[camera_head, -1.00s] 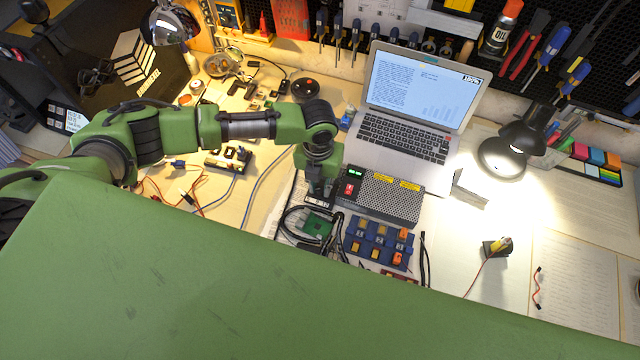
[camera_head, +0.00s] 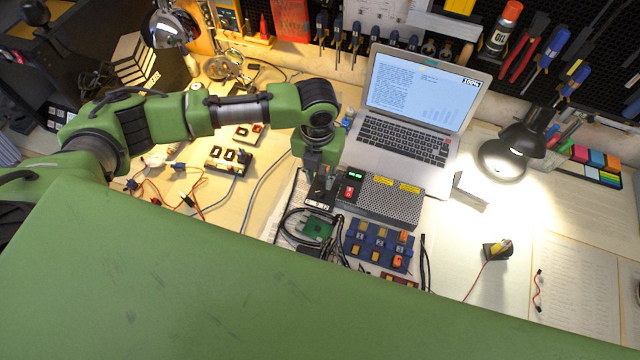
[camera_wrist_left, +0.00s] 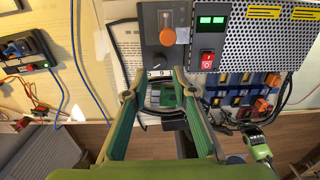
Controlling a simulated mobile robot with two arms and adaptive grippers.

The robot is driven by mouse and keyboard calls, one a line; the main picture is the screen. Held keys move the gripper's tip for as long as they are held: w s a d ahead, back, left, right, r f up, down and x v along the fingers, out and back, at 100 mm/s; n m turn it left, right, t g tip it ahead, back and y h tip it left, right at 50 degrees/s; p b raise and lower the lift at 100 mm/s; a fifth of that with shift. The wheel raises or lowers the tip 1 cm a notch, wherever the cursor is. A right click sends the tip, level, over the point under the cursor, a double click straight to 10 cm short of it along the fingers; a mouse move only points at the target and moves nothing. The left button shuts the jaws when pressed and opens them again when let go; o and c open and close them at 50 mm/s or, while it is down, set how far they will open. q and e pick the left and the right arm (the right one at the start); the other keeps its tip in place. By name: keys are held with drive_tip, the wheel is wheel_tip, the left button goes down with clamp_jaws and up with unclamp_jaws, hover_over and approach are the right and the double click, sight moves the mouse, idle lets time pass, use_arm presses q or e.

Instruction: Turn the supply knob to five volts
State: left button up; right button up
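The power supply (camera_head: 385,202) is a grey box with a perforated top, in front of the laptop. In the left wrist view, its green display (camera_wrist_left: 211,22) and red switch (camera_wrist_left: 207,60) show. Left of them, an orange round knob (camera_wrist_left: 168,36) sits on a dark grey panel (camera_wrist_left: 152,15). My left gripper (camera_wrist_left: 154,82) is open, with green fingers apart and nothing held between them. In this view its fingertips lie below the knob, apart from it. In the head view, my left gripper (camera_head: 322,187) is at the supply's left end and the knob cannot be made out.
The open laptop (camera_head: 408,140) stands behind the supply. A blue tray of small parts (camera_head: 378,245) and black cables (camera_head: 300,225) lie in front. Loose red wires (camera_head: 190,190) lie to the left. A lit lamp (camera_head: 520,140) stands at right. Papers cover the right side.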

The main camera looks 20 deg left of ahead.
sight(319, 191)
use_arm(q)
wheel_tip(319, 191, up, 6)
drive_tip(key=shift+r, duration=0.2)
drive_tip(key=shift+f, duration=0.1)
idle(0.5)
